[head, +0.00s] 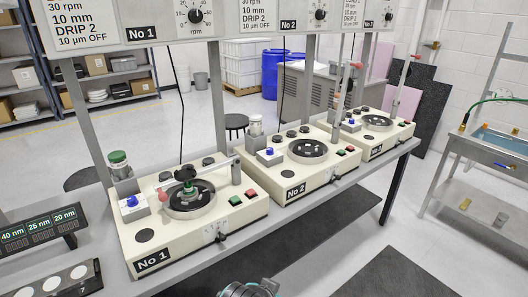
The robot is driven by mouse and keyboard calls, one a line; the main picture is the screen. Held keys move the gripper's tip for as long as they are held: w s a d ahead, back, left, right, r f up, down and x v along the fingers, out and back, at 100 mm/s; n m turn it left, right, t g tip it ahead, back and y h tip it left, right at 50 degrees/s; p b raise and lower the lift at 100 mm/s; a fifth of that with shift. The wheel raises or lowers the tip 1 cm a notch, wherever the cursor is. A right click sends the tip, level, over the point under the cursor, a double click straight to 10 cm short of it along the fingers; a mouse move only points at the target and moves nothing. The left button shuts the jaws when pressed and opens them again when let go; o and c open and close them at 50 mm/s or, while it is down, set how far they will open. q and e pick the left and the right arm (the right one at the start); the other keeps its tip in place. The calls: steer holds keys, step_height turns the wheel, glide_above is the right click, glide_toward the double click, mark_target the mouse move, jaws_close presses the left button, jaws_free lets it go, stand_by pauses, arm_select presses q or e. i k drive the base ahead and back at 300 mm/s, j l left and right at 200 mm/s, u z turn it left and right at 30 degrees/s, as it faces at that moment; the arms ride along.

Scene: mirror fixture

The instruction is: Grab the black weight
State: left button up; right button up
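Three cream machines stand in a row on a grey bench, marked No 1 (153,262), No 2 (296,191) and No 3 at the far end. On No 1, a dark round piece with a green knob (187,188) sits on the turntable (168,211). Flat black discs (145,236) and small black round pieces (208,161) lie on its top. I cannot tell which of these dark pieces is the black weight. Neither gripper shows; only a metallic part with teal edges, likely of my arm, shows at the bottom edge.
A display (40,230) reading 40, 25 and 20 nm and a tray with white discs (52,284) stand at the front left. A green-capped jar (118,162) stands at No 1's back left. Uprights rise behind the machines. A steel sink (490,155) is at right.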

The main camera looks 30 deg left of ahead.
mark_target(166, 176)
steer(key=u, duration=1.2)
